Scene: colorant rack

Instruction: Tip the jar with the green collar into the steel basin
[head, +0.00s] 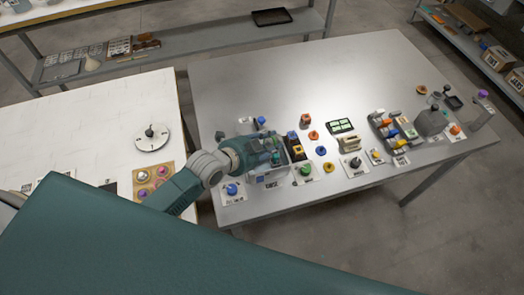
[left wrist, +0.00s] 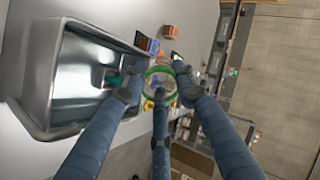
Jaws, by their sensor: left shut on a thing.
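The jar with the green collar (left wrist: 148,73) shows in the left wrist view as a green ring around a pale, see-through body. My left gripper (left wrist: 160,88) has its blue fingers shut around it. In the left wrist view the steel basin (left wrist: 42,70) is just left of the jar, with its hollow facing the camera. A small dark green patch shows inside the basin; I cannot tell what it is. In the head view my left gripper (head: 270,155) is over the near left part of the metal table, by the basin (head: 272,181). The jar is hidden there. My right gripper is not in view.
On the grey table (head: 250,90), a green knob (head: 305,170) and a blue knob (head: 232,189) stand close to the basin. Orange and blue pieces and a loaded rack (head: 395,130) lie to the right. The table's far half is clear. A white table (head: 90,120) stands left.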

